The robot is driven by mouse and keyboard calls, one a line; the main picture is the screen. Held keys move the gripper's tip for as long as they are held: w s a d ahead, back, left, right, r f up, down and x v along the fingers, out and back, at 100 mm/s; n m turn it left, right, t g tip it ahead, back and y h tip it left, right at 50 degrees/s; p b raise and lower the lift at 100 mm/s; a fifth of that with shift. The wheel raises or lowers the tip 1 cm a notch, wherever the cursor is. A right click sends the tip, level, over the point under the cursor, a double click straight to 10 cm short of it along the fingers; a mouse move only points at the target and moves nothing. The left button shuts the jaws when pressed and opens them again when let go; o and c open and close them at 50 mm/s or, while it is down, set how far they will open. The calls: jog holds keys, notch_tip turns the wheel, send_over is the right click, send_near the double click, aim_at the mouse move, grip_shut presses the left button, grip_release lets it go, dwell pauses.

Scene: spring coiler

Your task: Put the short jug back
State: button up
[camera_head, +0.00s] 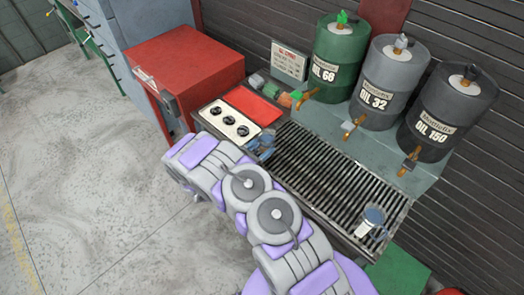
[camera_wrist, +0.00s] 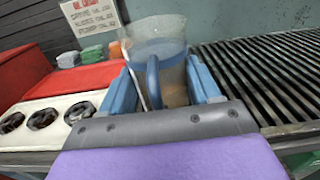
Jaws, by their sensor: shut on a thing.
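My gripper (camera_head: 264,146) is at the left end of the slatted drain grate, beside the white panel. In the wrist view its blue fingers (camera_wrist: 164,84) are shut on a clear jug (camera_wrist: 172,28) with a blue band and blue handle. The jug looks upright, its handle facing the camera; its lower part is partly hidden by the gripper. I cannot tell whether its base touches the grate. A second clear jug (camera_head: 373,216) with blue parts stands at the right end of the grate. The views do not clearly show which jug is shorter.
The slatted grate (camera_head: 325,165) is bare between the two jugs. Three oil drums, green (camera_head: 341,45), grey (camera_head: 390,70) and black (camera_head: 446,105), with taps stand behind it. A white panel (camera_head: 229,121) with three round dark fittings and a red cabinet (camera_head: 185,65) are left.

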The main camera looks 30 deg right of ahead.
jog(key=shift+a+f, duration=0.15)
jog(key=shift+f, duration=0.7)
jog(key=shift+r, duration=0.1)
jog(key=o, duration=1.3)
jog(key=shift+c, duration=0.2)
